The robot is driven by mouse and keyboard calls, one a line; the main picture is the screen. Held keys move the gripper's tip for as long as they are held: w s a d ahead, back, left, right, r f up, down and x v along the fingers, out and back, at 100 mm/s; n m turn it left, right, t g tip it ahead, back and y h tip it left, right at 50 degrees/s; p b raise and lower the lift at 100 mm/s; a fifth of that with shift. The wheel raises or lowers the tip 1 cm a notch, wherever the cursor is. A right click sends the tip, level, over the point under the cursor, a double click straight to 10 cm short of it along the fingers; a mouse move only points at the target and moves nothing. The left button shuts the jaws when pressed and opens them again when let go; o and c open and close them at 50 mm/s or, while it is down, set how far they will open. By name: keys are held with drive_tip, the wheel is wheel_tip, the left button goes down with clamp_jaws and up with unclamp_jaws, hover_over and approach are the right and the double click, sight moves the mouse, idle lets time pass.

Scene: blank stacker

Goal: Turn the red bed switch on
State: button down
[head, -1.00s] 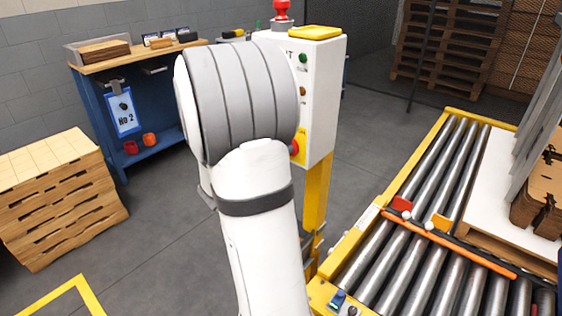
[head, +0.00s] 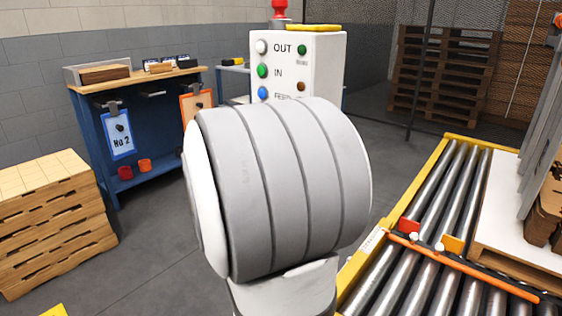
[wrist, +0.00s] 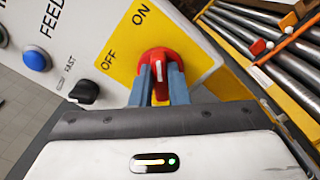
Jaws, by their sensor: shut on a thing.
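The red bed switch (wrist: 166,58) is a round red knob with a white mark, on a yellow plate (wrist: 197,60) lettered OFF and ON. In the wrist view, the two blue-grey fingers of my gripper (wrist: 161,82) reach it from below and are shut on it, one on each side. OFF is to the left of the knob and ON is above it. I cannot tell which word the white mark points to. In the head view my arm hides the switch and gripper; the upper part of the white control box (head: 325,62) shows behind it.
A blue button (wrist: 37,59) and a black FAST knob (wrist: 84,92) sit left of the plate. The roller conveyor (head: 430,215) lies at the right. A blue workbench (head: 150,135) and a wooden stack (head: 50,220) stand at the left.

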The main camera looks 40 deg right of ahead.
idle(0.5)
drive_tip(key=c, duration=1.4)
unclamp_jaws()
drive_tip(key=a+p, duration=0.1)
drive_tip(key=a, duration=0.6)
drive_tip(key=shift+s+a, duration=0.35)
drive_tip(key=shift+a, duration=0.05)
drive_tip(key=s+a+r+m+g+y+p, duration=0.25)
drive_tip(key=s+a+m+y+p, duration=0.25)
drive_tip(key=s+a+y+p, duration=0.65)
drive_tip(key=w+a+r+m+t+y+p, duration=0.2)
drive_tip(key=a+r+m+y+p, duration=0.3)
drive_tip(key=a+p, duration=0.9)
wheel_tip(320, 180, up, 3)
drive_tip(key=shift+t+y, duration=0.75)
